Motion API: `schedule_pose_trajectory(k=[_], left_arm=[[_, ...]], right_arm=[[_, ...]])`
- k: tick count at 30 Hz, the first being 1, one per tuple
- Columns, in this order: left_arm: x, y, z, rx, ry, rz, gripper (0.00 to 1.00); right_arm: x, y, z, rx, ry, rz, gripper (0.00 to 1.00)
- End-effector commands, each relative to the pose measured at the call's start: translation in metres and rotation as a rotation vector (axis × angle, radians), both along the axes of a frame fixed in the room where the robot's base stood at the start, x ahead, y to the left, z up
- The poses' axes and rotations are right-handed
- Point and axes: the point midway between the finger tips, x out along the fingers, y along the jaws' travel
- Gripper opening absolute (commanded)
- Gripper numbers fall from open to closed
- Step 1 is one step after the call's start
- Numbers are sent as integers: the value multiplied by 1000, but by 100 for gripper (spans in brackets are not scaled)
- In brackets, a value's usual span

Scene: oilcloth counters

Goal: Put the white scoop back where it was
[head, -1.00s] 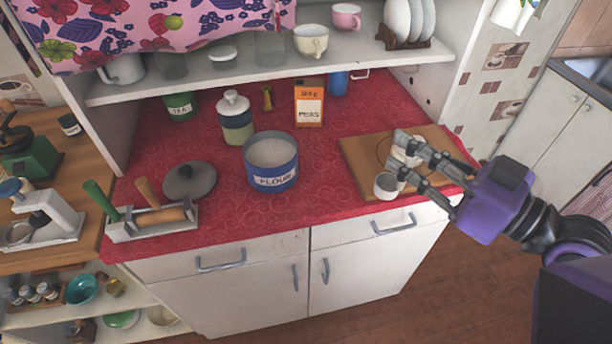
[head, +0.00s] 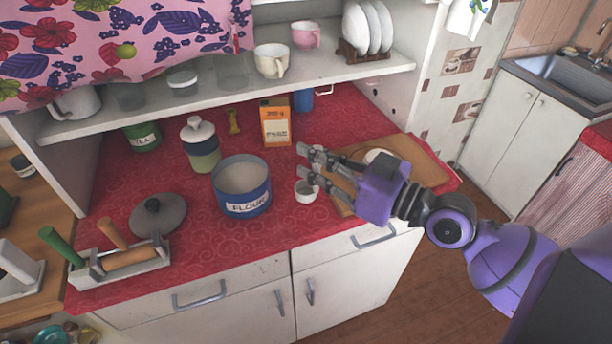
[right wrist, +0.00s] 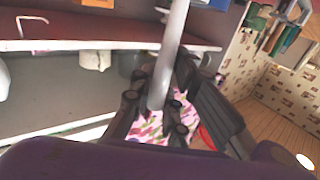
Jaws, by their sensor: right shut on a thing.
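My right gripper (head: 304,163) is shut on the white scoop (head: 306,192), whose small white cup shows just below the fingertips in the head view. In the right wrist view a pale bar, the scoop's handle (right wrist: 172,45), runs between the dark fingers. The scoop is right of the blue flour canister (head: 242,203), apart from it. The canister is open, with pale contents. A grey lid with a dark knob (head: 157,214) lies on the red oilcloth to its left. My left gripper is not in view.
A wooden board (head: 424,164) with a white round thing (head: 379,155) lies at right, partly behind my gripper. Behind the canister stand a lidded jar (head: 203,150), an orange box (head: 275,124) and a green tea tin (head: 143,137). A rolling pin rack (head: 120,260) is at front left.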

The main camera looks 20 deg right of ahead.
Motion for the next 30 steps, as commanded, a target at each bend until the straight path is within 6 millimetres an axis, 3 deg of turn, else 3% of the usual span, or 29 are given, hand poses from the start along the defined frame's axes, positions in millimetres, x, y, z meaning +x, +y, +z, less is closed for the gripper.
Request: schedule_pose_trajectory(k=[3, 10, 15, 24, 29, 30], left_arm=[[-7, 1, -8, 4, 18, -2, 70], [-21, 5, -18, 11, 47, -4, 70], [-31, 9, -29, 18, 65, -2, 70], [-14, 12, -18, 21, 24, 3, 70], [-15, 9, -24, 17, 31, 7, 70], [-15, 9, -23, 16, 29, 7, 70]], right_arm=[[12, 6, -17, 1, 2, 0, 0], [24, 12, -34, 2, 3, -1, 0], [24, 12, -64, -2, 10, 0, 0], [24, 11, -64, -1, 1, -2, 0], [24, 12, -70, -2, 4, -1, 0], [24, 12, -70, -1, 3, -2, 17]])
